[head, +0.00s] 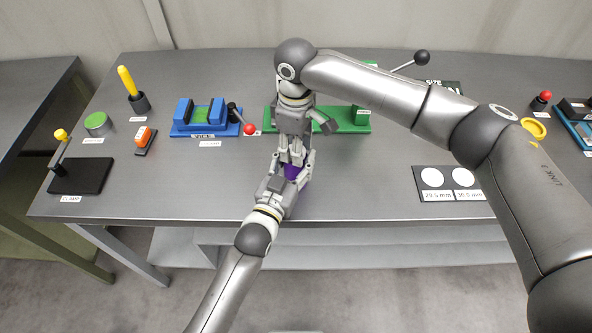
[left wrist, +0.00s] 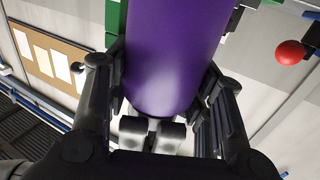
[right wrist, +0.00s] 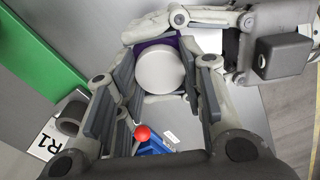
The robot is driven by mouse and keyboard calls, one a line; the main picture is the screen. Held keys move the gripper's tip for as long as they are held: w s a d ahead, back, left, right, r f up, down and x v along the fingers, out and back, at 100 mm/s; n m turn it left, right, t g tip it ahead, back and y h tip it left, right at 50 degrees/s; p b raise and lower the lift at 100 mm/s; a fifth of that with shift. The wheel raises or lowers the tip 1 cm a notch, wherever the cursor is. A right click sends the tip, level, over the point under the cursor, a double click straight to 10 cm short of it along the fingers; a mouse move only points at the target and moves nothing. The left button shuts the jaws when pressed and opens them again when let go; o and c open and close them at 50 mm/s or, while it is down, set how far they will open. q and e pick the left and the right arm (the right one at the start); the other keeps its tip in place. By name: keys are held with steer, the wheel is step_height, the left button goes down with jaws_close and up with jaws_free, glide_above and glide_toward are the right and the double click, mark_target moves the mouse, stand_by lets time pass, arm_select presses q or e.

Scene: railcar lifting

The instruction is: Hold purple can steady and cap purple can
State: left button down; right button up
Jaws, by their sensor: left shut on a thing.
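The purple can (head: 291,172) is mostly hidden by my grippers in the head view. It fills the upper middle of the left wrist view (left wrist: 170,55). My left gripper (head: 290,178) is shut on the can, with fingers on both sides of it. My right gripper (head: 293,158) points down from directly above the can. In the right wrist view, a pale round cap (right wrist: 160,71) lies between the right fingers, with purple showing around its edge. I cannot tell whether the right fingers touch the cap or whether it is fully seated.
A green block fixture (head: 345,120) stands behind the grippers. A blue fixture (head: 205,118) and a red-knobbed lever (head: 249,129) are to the left. A plate with two white discs (head: 448,183) lies to the right. The table front is clear.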

steer(key=shift+c, duration=1.1)
steer(key=o, duration=1.1)
steer(key=shift+r, duration=2.3)
steer(key=shift+c, duration=0.2)
